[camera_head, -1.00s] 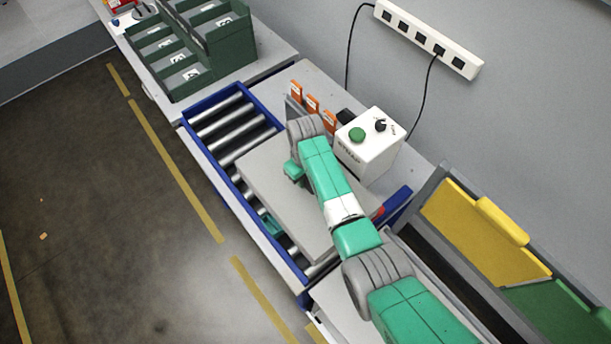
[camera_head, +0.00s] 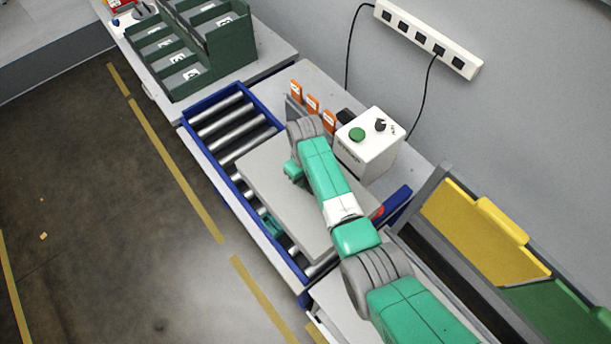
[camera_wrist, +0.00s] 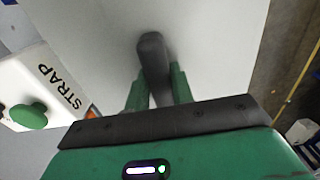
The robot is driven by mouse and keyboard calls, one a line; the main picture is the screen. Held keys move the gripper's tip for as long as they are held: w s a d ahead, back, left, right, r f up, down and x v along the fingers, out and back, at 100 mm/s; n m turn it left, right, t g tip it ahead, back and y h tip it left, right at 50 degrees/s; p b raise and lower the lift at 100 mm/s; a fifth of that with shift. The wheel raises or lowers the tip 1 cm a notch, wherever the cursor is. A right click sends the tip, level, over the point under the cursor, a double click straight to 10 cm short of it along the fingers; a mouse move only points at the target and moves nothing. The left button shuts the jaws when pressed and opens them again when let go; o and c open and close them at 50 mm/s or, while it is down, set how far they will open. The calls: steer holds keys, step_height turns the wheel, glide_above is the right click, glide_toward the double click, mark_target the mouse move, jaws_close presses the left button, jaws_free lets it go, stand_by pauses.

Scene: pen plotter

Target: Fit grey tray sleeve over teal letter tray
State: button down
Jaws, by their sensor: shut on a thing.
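The grey tray sleeve (camera_head: 262,178) shows in the head view as a broad flat grey slab above the roller conveyor. In the wrist view its grey top (camera_wrist: 215,55) fills most of the picture. My gripper (camera_wrist: 157,84) is shut on the dark upright handle (camera_wrist: 153,58) on that top. Only a small part of the teal letter tray (camera_head: 272,225) shows, at the sleeve's left edge near the rollers; the rest is hidden. I cannot tell whether the sleeve touches the tray. The fingertips are hidden by my arm in the head view.
The blue-framed roller conveyor (camera_head: 184,124) lies under the sleeve, with bare rollers at its far end. A white box with a green button (camera_head: 368,158) stands close on the right; it also shows in the wrist view (camera_wrist: 45,75). Orange tabs (camera_head: 312,103) stand behind the sleeve.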

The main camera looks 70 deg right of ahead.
steer(key=shift+f, duration=0.15)
steer(key=shift+f+b, duration=0.7)
steer(key=shift+f, duration=0.05)
steer(key=shift+f, duration=0.1)
steer(key=shift+f+b, duration=0.35)
steer(key=shift+f, duration=0.05)
steer(key=c, duration=1.1)
jaws_free()
